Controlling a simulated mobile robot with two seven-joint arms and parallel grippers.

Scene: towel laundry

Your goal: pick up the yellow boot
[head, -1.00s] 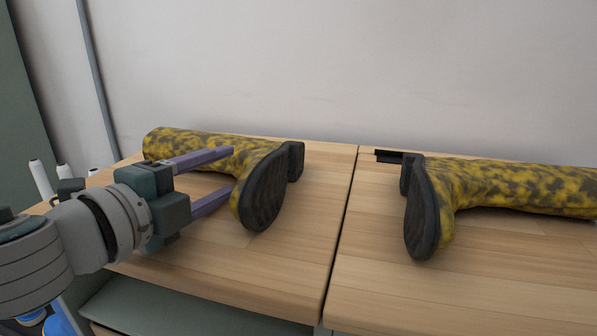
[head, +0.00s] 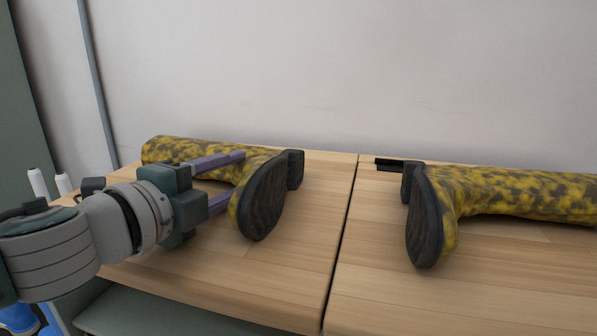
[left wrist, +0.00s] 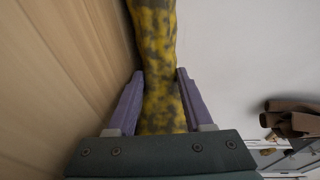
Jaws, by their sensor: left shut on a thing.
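A yellow boot with dark blotches (head: 190,149) lies on its side on the left part of the wooden top, its black sole (head: 265,200) facing me. My left gripper (head: 238,178) reaches in from the left with its two purple fingers on either side of the boot and is shut on it. In the left wrist view the boot (left wrist: 158,60) runs up between the fingers (left wrist: 158,100). A second, like boot (head: 520,192) lies on the right part of the top, sole toward the left, with no gripper at it. My right gripper is not in view.
The wooden top (head: 300,235) has a seam between the boots and bare room in front of them. A small black object (head: 388,164) lies near the back edge. A pale wall (head: 350,80) stands behind. White bottle-like things (head: 38,183) stand at the left.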

